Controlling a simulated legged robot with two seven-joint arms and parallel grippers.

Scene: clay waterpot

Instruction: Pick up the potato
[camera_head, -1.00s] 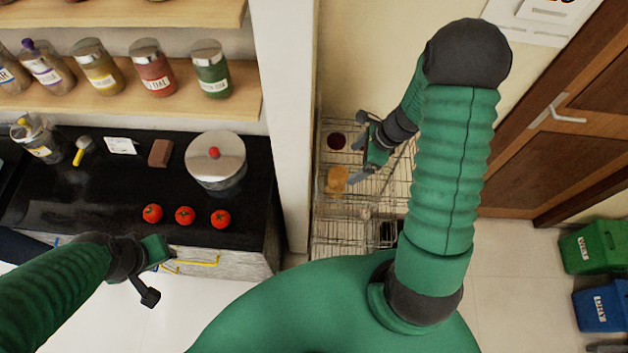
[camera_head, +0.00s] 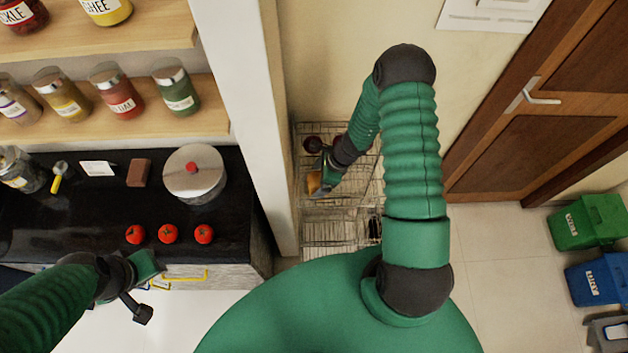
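The potato (camera_head: 313,184) is a tan-brown lump in the wire rack (camera_head: 335,216), in the middle of the head view. My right gripper (camera_head: 316,170) reaches down into the rack from the right and is right at the potato, covering part of it. The fingers are small and partly hidden here, so I cannot tell whether they have closed on it. My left gripper (camera_head: 147,288) is open and empty at the lower left, in front of the counter edge.
A dark red round item (camera_head: 311,143) lies in the rack just behind the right gripper. The black counter (camera_head: 85,215) holds tomatoes (camera_head: 168,234) and a lidded pot (camera_head: 194,172). A white post (camera_head: 245,110) stands left of the rack. Bins (camera_head: 588,222) stand at far right.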

